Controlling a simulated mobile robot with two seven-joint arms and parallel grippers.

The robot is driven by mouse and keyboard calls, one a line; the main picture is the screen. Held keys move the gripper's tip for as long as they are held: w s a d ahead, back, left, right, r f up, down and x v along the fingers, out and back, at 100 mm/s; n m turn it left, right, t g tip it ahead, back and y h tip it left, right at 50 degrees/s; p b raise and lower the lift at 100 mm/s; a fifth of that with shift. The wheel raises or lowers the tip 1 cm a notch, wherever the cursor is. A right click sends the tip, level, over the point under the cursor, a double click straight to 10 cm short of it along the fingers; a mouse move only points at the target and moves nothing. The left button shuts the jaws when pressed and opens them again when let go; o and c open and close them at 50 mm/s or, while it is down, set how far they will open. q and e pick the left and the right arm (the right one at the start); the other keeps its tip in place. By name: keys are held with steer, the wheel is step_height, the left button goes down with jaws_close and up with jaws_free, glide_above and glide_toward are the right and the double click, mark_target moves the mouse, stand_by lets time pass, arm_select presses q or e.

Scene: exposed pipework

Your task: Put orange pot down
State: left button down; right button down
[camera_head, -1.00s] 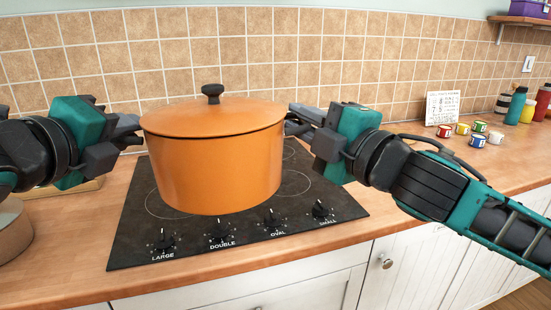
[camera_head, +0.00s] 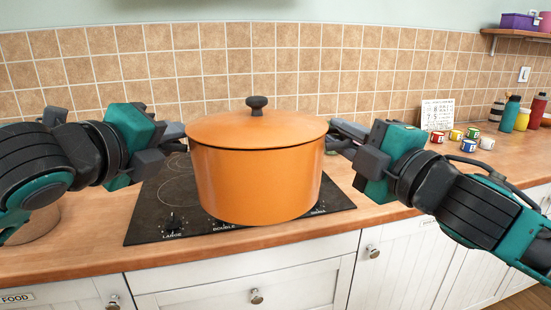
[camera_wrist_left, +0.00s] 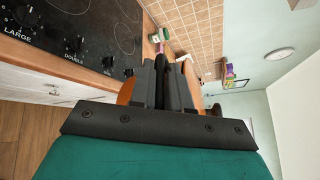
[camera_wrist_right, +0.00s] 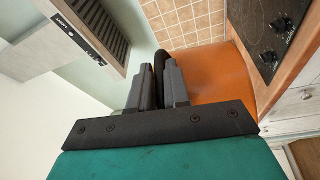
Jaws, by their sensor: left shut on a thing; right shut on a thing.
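The orange pot (camera_head: 257,180) is upright with its lid (camera_head: 257,128) on and a dark knob on top. It is held over the front right part of the black cooktop (camera_head: 150,213), hiding some of its knobs. I cannot tell how far its base is above the surface. My left gripper (camera_head: 178,133) is shut on the pot's left handle, a dark bar between the fingers in the left wrist view (camera_wrist_left: 172,85). My right gripper (camera_head: 338,134) is shut on the right handle, dark between the fingers in the right wrist view (camera_wrist_right: 160,75).
The wooden counter (camera_head: 88,240) runs along a tiled wall (camera_head: 300,60). A round container (camera_head: 35,225) stands at the left, partly behind my left arm. Small colourful mugs (camera_head: 468,145), bottles (camera_head: 510,113) and a calendar (camera_head: 437,115) stand at the right.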

arm_select(q)
steer(key=shift+s+d+r, duration=0.25)
arm_select(e)
steer(key=shift+s+d+r, duration=0.2)
steer(key=shift+s+r, duration=0.05)
steer(key=shift+s, duration=0.15)
arm_select(q)
steer(key=shift+w, duration=0.1)
arm_select(e)
steer(key=shift+w, duration=0.15)
